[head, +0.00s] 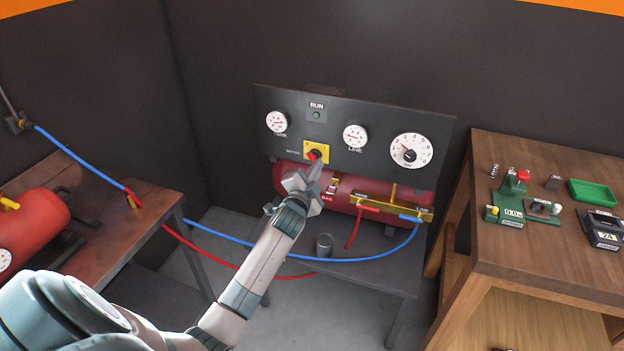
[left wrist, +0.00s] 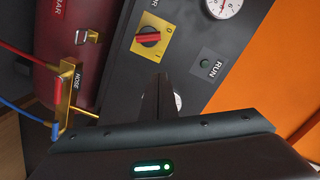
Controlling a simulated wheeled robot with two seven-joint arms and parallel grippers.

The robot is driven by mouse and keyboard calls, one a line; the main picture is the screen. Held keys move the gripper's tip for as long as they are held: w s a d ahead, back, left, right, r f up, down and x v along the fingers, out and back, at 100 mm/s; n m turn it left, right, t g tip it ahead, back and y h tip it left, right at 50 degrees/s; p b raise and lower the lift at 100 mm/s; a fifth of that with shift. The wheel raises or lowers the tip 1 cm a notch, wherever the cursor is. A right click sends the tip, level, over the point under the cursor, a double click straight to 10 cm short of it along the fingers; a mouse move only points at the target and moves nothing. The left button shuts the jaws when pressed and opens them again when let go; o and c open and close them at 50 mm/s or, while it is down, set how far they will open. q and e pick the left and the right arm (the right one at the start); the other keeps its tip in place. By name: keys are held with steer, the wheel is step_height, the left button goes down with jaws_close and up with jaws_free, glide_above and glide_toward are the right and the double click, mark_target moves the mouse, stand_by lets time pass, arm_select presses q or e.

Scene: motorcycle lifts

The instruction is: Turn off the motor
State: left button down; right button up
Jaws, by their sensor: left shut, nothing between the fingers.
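The motor switch is a red knob (head: 314,155) on a yellow plate (head: 325,150), low on the dark gauge panel (head: 385,120). In the left wrist view the red knob (left wrist: 148,39) sits on its yellow plate (left wrist: 153,47), with 0 and 1 marks beside it. I cannot tell which mark it points to. My left gripper (head: 314,172) is shut and empty, just below and in front of the knob in the head view. In the left wrist view its fingers (left wrist: 160,88) look apart from the knob. The RUN lamp (head: 316,115) looks dull green. My right gripper is out of view.
The panel carries several gauges, including the line gauge (head: 355,136). A red tank (head: 290,174) and brass manifold (head: 392,205) with hoses lie below it. A metal cup (head: 324,245) stands on the low bench. A wooden table (head: 500,255) with small devices stands right.

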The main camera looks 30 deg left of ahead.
arm_select(q)
steer(key=b+v, duration=0.1)
steer(key=v, duration=0.3)
steer(key=shift+s, duration=0.2)
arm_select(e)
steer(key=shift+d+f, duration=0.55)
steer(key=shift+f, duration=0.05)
arm_select(q)
steer(key=shift+f, duration=0.1)
